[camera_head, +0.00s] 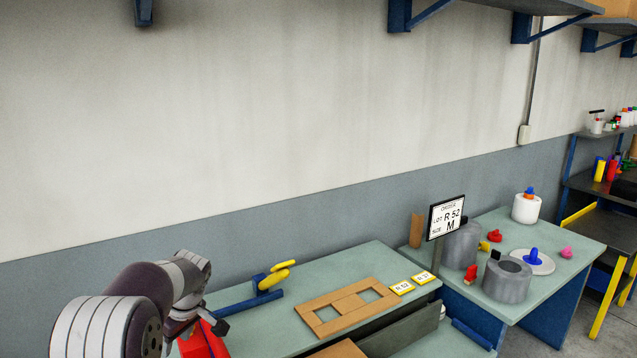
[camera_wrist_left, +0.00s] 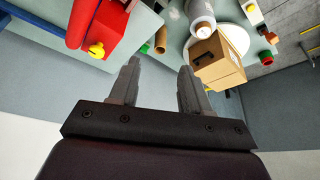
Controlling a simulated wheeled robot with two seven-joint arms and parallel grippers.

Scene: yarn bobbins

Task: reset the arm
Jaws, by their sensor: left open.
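My left arm (camera_head: 135,310) comes in at the lower left of the head view, raised beside the left end of the bench. My left gripper (camera_head: 217,328) is small there and partly overlaps a red object. In the left wrist view my left gripper (camera_wrist_left: 160,85) shows two grey fingers spread apart with nothing between them. My right arm and gripper are not in view. Grey cylinders (camera_head: 507,281) and a white bobbin (camera_head: 526,208) stand on the right-hand table.
The green bench (camera_head: 262,318) holds a wooden frame (camera_head: 348,306), yellow cards (camera_head: 402,287) and a yellow-handled blue tool (camera_head: 272,278). A sign (camera_head: 446,216) stands at its right. The wrist view shows a cardboard box (camera_wrist_left: 217,62) and a red box (camera_wrist_left: 98,25). Shelves hang above.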

